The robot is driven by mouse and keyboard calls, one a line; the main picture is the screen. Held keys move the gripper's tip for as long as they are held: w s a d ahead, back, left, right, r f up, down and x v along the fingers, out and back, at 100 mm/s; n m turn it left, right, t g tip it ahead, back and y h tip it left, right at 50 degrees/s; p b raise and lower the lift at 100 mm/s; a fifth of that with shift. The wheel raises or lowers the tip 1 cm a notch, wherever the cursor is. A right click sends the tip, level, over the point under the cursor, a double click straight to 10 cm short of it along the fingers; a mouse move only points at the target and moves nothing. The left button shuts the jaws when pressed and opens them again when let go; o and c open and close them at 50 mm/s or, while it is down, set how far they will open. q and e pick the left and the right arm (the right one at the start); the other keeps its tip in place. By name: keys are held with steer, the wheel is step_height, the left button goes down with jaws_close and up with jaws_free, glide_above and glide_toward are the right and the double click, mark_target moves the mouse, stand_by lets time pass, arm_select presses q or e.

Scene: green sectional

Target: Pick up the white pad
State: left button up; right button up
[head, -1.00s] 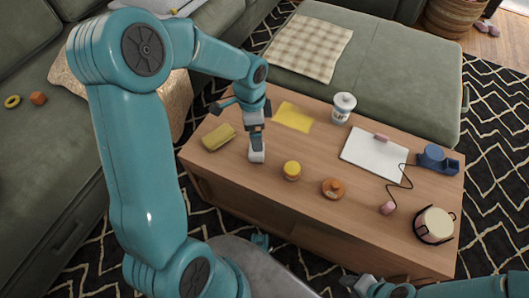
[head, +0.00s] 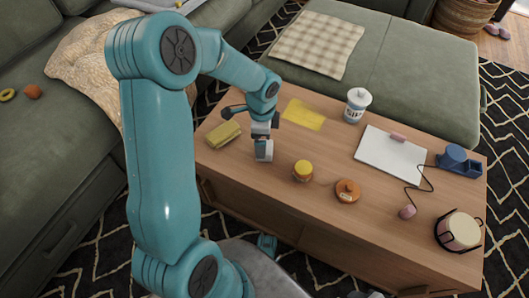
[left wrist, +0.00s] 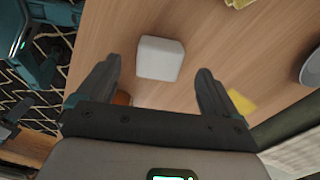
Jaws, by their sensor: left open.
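The white pad (head: 264,153) is a small, pale block with rounded corners on the wooden coffee table, near its front left part. My left gripper (head: 264,137) is above it, pointing down, and hides part of it. In the left wrist view, the white pad (left wrist: 160,58) shows between the two spread fingers of my left gripper (left wrist: 158,70), with space on both sides. The gripper is open and empty. Whether the fingertips are down at the pad's height is hard to tell. My right gripper cannot be made out.
On the table (head: 320,235) are a yellow sponge-like block (head: 224,135), a yellow sheet (head: 304,115), a yellow-lidded jar (head: 303,171), an orange round pot (head: 347,191), a white canister (head: 357,106) and a flat white board (head: 385,158). The green sofa borders the table's far side.

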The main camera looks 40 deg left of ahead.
arm_select(q)
step_height(320, 180, down, 6)
steer(key=b, duration=0.3)
steer(key=shift+s+a+r, duration=0.1)
steer(key=shift+r, duration=0.2)
steer(key=c, duration=1.1)
step_height(320, 180, up, 20)
steer(key=p, duration=0.8)
steer(key=o, duration=0.3)
steer(key=shift+c, duration=0.8)
